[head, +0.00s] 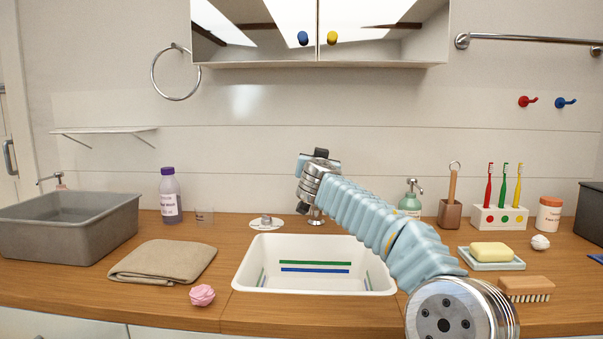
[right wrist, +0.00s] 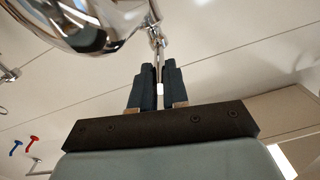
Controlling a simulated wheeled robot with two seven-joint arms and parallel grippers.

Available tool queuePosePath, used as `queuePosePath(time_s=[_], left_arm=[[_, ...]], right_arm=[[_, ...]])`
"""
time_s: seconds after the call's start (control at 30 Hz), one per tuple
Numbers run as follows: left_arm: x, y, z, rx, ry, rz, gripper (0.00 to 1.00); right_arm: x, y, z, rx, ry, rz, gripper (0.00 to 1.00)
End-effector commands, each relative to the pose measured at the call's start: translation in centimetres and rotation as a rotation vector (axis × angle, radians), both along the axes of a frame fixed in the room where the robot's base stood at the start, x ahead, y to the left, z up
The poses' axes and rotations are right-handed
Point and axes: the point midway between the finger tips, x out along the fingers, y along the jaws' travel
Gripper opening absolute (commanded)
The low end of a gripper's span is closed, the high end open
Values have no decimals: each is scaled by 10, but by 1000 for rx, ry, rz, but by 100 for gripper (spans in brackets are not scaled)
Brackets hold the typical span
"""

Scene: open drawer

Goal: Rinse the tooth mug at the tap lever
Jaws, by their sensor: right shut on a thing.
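My right arm reaches from the lower right over the white basin (head: 315,290) to the tap (head: 316,215), whose lower part shows behind the basin. In the right wrist view, my right gripper (right wrist: 158,70) is shut on a thin chrome lever (right wrist: 157,45) beside the large shiny tap body (right wrist: 85,20). The arm hides most of the tap and the fingertips in the head view. A small clear cup (head: 204,216), which looks like the tooth mug, stands on the counter right of the purple-capped bottle (head: 170,196). My left gripper is out of view.
A grey tub (head: 70,228), folded tan cloth (head: 163,262) and pink crumpled ball (head: 202,295) lie left of the basin. A soap dish (head: 490,265), brush (head: 525,287) and toothbrush holder (head: 498,218) stand right. A mirrored cabinet (head: 320,30) hangs above.

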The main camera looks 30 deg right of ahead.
Motion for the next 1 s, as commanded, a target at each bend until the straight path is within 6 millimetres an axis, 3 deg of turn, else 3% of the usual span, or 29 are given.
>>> queuePosePath(time_s=[0.07,0.33,0.7,0.73,0.87,1.0], left_arm=[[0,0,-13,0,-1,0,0],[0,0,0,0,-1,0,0],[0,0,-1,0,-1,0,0],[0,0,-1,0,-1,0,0],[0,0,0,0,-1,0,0],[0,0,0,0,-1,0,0]], right_arm=[[-4,-7,-5,1,-5,49,0],[-6,-12,1,0,-1,219,0],[-6,-12,0,0,-5,243,0],[-6,-12,0,0,-5,243,18],[-6,-12,0,0,-5,243,38],[-6,-12,0,-1,-6,242,41]])
